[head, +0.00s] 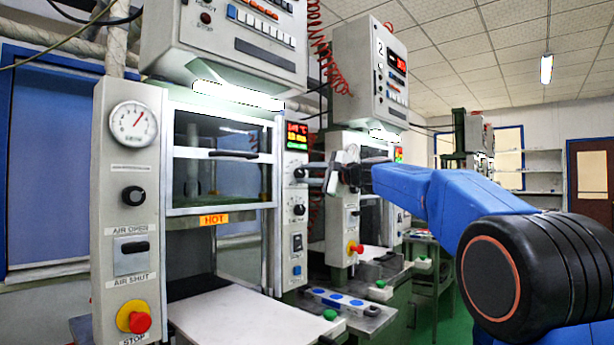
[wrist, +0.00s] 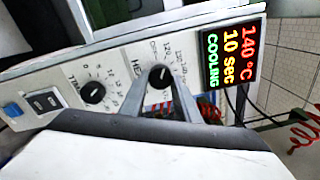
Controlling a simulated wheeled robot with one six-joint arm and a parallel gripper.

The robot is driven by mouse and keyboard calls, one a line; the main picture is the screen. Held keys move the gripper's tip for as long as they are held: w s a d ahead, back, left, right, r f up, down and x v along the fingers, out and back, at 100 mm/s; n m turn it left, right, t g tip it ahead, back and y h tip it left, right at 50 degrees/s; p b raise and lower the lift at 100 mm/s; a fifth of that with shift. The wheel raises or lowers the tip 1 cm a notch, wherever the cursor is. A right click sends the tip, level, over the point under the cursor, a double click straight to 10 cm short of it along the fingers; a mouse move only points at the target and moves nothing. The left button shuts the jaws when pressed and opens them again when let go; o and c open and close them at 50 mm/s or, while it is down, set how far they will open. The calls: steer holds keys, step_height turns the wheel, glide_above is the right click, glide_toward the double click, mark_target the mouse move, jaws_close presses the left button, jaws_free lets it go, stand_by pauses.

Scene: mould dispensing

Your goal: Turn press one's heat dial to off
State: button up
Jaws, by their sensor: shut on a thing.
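Press one (head: 125,190) stands at the left in the head view, with its control strip on its right post. Its heat dial (wrist: 160,77) is a round black knob with a scale, under the "HEAT" lettering; it also shows in the head view (head: 299,173). My gripper (wrist: 161,82) is shut on the heat dial, one finger on each side of it. The fingers hide part of the scale, and the dial's exact setting is hard to read. The display (wrist: 229,56) beside it reads 140 °C, 10 sec and COOLING.
The timer dial (wrist: 93,92) and a rocker switch (wrist: 45,101) sit along the same panel. The press has an orange HOT label (head: 214,219), a red stop button (head: 139,321) and a white plate (head: 245,315) in front. A second press (head: 345,225) stands close behind my gripper.

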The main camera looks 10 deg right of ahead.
steer(key=n, duration=0.6)
steer(key=shift+n, duration=0.3)
stand_by(0.4)
steer(key=o, duration=1)
steer(key=shift+o, duration=0.2)
steer(key=v, duration=1.7)
steer(key=shift+d, duration=0.25)
